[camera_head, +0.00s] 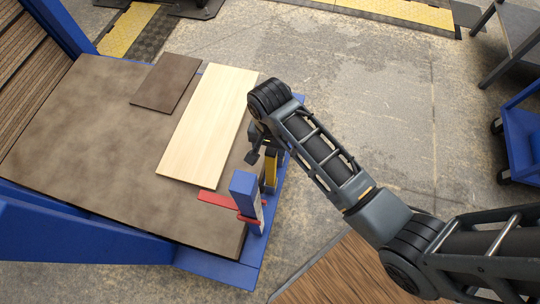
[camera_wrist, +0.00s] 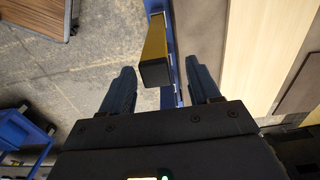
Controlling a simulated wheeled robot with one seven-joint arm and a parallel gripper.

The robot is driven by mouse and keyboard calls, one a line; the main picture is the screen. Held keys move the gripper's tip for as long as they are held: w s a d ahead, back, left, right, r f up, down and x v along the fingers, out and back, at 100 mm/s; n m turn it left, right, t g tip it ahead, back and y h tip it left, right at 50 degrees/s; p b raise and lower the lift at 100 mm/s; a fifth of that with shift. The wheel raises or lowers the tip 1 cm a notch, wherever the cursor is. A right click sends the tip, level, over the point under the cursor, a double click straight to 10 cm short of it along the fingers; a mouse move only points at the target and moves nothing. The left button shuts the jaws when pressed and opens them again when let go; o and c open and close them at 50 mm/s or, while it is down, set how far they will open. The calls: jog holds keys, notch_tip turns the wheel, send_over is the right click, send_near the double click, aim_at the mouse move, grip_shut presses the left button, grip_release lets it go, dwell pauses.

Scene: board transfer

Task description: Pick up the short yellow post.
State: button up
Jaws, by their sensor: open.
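The short yellow post (camera_head: 270,172) stands at the right edge of the blue-framed table, just behind a taller blue post. In the wrist view the yellow post (camera_wrist: 156,42) shows a dark end facing the camera. My gripper (camera_head: 262,150) is at the table's right edge, close to the yellow post, and partly hides it in the head view. In the wrist view my gripper (camera_wrist: 159,68) is open, with one dark finger on each side of the post's end and a gap to each. I cannot tell how far the post reaches between the fingers.
A blue post (camera_head: 243,186) with a red clamp (camera_head: 214,197) stands in front of the yellow post. A pale board (camera_head: 212,120) and a brown board (camera_head: 167,80) lie on the table (camera_head: 85,130). A blue cart (camera_head: 522,135) stands far right. Open floor lies between.

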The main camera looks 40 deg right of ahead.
jog(key=f, duration=0.3)
jog(key=f+b, duration=0.1)
jog(key=f, duration=0.1)
jog(key=shift+s, duration=0.25)
grip_shut()
dwell(0.5)
